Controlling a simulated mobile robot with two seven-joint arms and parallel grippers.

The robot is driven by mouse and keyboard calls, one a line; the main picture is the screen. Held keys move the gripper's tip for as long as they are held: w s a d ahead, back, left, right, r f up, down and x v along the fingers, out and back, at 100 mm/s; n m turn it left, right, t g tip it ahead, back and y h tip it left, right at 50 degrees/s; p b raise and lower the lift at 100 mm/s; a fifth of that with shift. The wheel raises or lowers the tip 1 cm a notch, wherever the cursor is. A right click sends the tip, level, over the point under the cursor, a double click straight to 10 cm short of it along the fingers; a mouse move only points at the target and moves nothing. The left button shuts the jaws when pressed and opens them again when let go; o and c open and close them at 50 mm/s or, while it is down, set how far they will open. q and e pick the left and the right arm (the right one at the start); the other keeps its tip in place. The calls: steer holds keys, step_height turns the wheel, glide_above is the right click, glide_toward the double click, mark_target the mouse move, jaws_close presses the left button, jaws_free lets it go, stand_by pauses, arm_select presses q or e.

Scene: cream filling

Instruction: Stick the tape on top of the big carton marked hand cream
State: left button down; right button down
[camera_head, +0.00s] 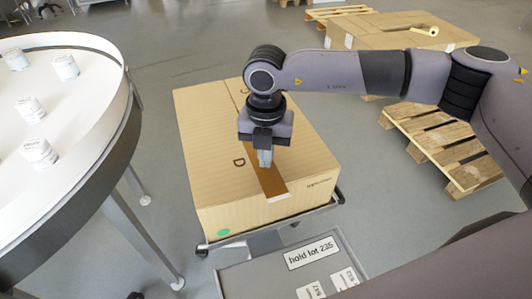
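A big cardboard carton (215,150) stands on a low cart in the middle of the view. Small print shows on its front right, too small to read. A brown tape strip (277,192) runs along the middle of its top down to the near edge. My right gripper (265,160) points down over the strip, its pale fingers close together. Its tips are at or just above the strip; I cannot tell if they touch. The arm hides part of the carton's far top. My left gripper is not in view.
A round white table (85,110) with several small white jars stands at the left. A grey box (250,275) labelled "hold lot 235" is in front. Behind at the right are another carton (375,38) with a yellowish roll (425,31) on it, and wooden pallets (440,140).

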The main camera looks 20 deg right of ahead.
steer(key=shift+f+b, duration=0.75)
steer(key=shift+f, duration=0.2)
stand_by(0.6)
steer(key=shift+r+p, duration=1.75)
steer(key=shift+r, duration=1.35)
